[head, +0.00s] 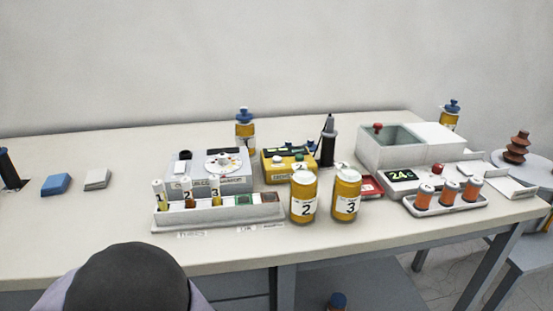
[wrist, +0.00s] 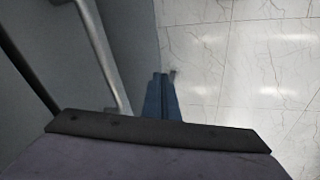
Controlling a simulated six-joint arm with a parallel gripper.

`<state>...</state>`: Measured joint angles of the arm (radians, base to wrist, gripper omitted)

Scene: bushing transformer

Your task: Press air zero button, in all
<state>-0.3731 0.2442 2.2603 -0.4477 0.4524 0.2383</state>
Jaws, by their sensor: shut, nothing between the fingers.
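No button labelled air zero can be read in the head view. A grey instrument (head: 210,172) with a round white dial (head: 223,163) stands on the bench, left of centre. A yellow instrument (head: 289,163) with a dark top and small green parts stands to its right. Their small labels are too blurred to read. My gripper (wrist: 162,78) shows in the wrist view as narrow blue fingers, shut and empty, pointing past the bench side over the floor, away from both instruments. In the head view my arm fills the bottom left, and the fingers are hidden.
A white rack (head: 218,213) of vials stands before the grey instrument. Amber bottles 2 (head: 304,199) and 3 (head: 346,197) stand before the yellow one. A white unit (head: 405,180) reading 24 is at right. The bench's left front (head: 70,235) is clear.

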